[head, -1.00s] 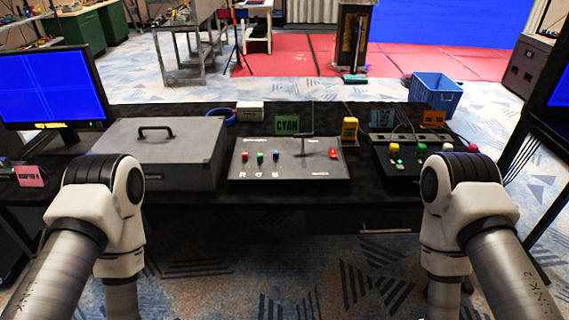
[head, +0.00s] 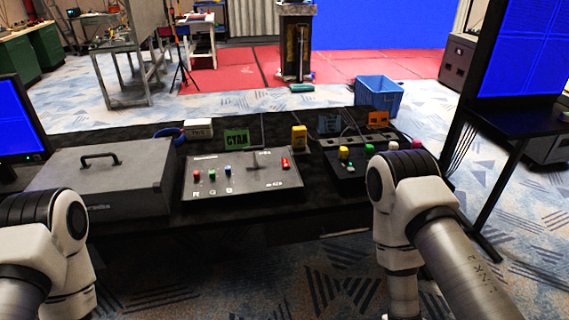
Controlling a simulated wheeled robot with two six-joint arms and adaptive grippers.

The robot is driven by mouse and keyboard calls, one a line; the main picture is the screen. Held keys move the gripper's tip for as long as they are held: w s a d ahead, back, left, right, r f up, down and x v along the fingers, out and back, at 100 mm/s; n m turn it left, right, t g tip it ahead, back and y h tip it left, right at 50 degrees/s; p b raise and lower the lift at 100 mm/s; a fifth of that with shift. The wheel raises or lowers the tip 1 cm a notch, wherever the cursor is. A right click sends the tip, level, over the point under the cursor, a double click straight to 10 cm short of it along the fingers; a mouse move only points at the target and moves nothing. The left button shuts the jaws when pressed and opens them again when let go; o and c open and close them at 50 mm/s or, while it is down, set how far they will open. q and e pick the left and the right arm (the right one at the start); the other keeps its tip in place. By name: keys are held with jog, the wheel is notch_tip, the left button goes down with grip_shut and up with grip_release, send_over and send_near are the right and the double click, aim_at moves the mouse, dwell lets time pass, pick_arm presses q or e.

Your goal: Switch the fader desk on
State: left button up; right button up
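A grey sloped desk (head: 240,180) with red, green and blue knobs lettered R, G, B stands on the black table in the head view. It has an upright lever (head: 257,150) and a red switch (head: 285,163) at its right; the switch's position is too small to tell. A darker desk (head: 338,172) with yellow, green, white and pink knobs stands to its right, partly hidden by my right arm. I cannot tell for certain which is the fader desk. Both my arms show at the lower left and lower right, but neither gripper is in view.
A grey case with a handle (head: 98,183) stands left of the grey desk. A green CYAN card (head: 236,138), a yellow device (head: 299,137) and an orange card (head: 378,119) stand behind. A blue crate (head: 379,97) is beyond. Monitors flank the table.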

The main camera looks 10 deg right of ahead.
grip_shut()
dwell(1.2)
